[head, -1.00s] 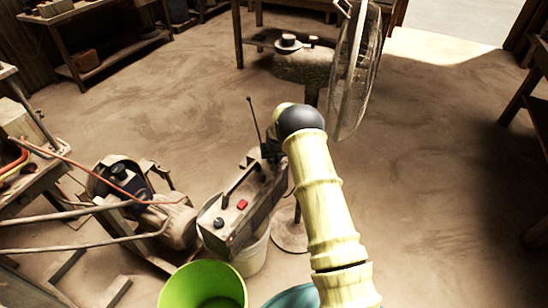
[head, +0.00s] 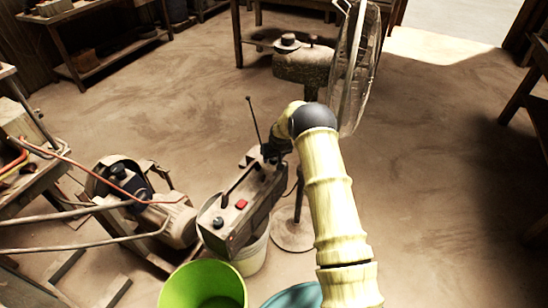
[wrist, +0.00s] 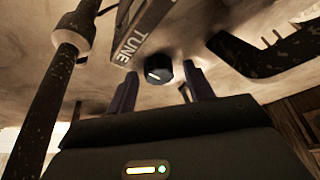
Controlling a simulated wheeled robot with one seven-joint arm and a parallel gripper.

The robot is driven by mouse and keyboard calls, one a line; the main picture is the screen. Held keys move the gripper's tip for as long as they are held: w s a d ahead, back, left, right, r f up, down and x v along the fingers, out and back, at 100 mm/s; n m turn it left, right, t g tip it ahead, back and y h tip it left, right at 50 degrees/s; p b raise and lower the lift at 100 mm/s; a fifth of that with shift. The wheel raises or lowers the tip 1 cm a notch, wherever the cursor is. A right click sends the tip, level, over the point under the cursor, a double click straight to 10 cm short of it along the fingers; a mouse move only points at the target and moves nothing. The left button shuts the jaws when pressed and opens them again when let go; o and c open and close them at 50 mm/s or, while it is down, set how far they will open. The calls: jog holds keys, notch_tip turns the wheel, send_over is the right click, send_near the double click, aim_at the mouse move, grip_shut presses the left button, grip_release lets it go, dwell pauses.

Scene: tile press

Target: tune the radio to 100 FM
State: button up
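The radio (head: 243,208) is a worn, dusty box with a carry handle, a red button and a thin antenna (head: 253,118). In the wrist view its face fills the upper part, with a TUNE label (wrist: 128,42) and a dark round knob (wrist: 158,70) with a pale mark beside the label. My gripper (wrist: 160,88) is open, one finger on each side of the knob, with gaps visible on both sides. In the head view my gripper (head: 273,152) is at the radio's far end, largely hidden by my arm. I see no readable frequency display.
The radio rests on a pale bucket (head: 252,257). A green bucket (head: 203,284) and a teal one (head: 296,296) stand in front. A motor-like machine (head: 150,205) is on the left. A standing fan (head: 357,70) is behind my arm.

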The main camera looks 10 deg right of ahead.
jog(key=shift+r, duration=0.1)
jog(key=p+v, duration=0.2)
jog(key=v, duration=1.5)
jog(key=shift+s+r, duration=0.1)
jog(key=s+r+m+g, duration=0.1)
jog(key=s+r, duration=0.2)
jog(key=s, duration=0.8)
jog(key=s+r, duration=0.3)
jog(key=s, duration=0.8)
jog(key=s+r+m+g, duration=0.1)
jog(key=s+r, duration=0.3)
jog(key=s, duration=0.7)
jog(key=w+p+v, duration=0.2)
jog(key=p+v, duration=0.8)
jog(key=p, duration=0.1)
jog(key=w+a+r+p+v, duration=0.1)
jog(key=w+p+v, duration=0.1)
jog(key=p+v, duration=0.9)
jog(key=shift+w+a+h, duration=0.25)
jog(key=shift+a+h, duration=0.05)
jog(key=shift+f, duration=0.2)
